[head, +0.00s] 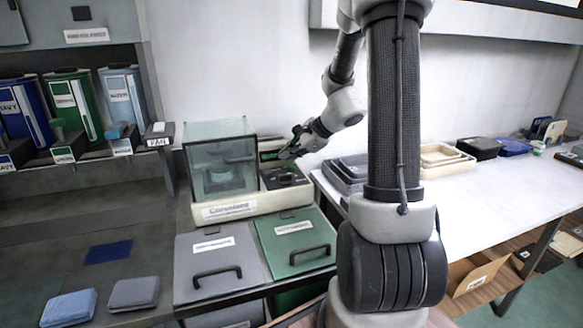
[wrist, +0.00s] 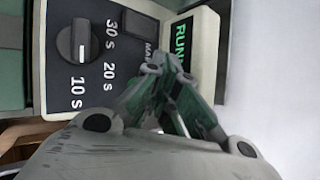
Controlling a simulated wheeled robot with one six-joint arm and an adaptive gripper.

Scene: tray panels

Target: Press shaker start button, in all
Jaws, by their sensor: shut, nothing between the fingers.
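The shaker (head: 225,208) stands against the wall, with a clear-walled box on its left and a dark control panel (head: 284,178) on its right. In the wrist view the panel shows a black dial (wrist: 78,43) with 10 s, 20 s and 30 s marks, a dark square (wrist: 110,37) beside a partly covered "MAN" label, and green RUN lettering (wrist: 182,40). My gripper (head: 290,150) is shut and empty in front of the panel; in the wrist view its fingertips (wrist: 163,64) overlap the area just below RUN. No start button is clearly visible; contact cannot be told.
A grey-lidded bin (head: 215,262) and a green-lidded bin (head: 298,243) sit in front of the shaker. Grey trays (head: 347,175) are stacked to its right on the white table (head: 500,183). Coloured containers (head: 72,105) stand on the left shelf.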

